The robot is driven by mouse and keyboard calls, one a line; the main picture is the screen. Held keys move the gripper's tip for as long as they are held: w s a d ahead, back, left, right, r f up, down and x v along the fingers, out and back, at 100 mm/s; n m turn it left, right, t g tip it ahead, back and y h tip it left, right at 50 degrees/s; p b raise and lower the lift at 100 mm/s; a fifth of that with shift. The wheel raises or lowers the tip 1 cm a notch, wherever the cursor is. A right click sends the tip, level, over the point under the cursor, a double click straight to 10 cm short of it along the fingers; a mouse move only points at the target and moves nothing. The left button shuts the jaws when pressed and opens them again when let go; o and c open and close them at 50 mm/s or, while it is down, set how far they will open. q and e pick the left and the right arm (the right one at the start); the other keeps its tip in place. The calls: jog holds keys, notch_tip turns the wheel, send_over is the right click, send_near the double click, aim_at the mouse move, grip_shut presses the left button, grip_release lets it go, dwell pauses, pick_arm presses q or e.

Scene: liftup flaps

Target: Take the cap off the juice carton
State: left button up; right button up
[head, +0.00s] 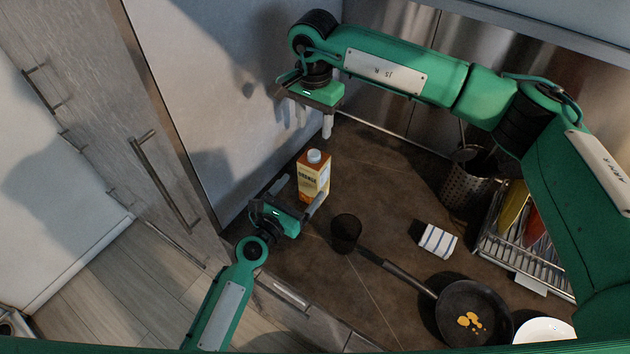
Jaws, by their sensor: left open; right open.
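The orange juice carton (312,179) stands upright on the dark countertop near the wall. Its pale round cap (314,156) sits on top of the carton. My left gripper (299,193) is open, with one finger on each side of the carton's lower part; whether the fingers touch it I cannot tell. My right gripper (312,122) is open and empty above and behind the carton, with its fingers pointing down. It appears clear of the cap.
A dark cup (346,231) stands just right of the carton. A frying pan (471,312) with yellow food, a striped cloth (438,241), a utensil holder (465,186), a dish rack (525,248) and a white plate (544,331) occupy the right side. The middle counter is mostly clear.

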aim_at(308, 180)
pick_arm(q)
jog(key=x, duration=0.7)
jog(key=shift+w, duration=0.2)
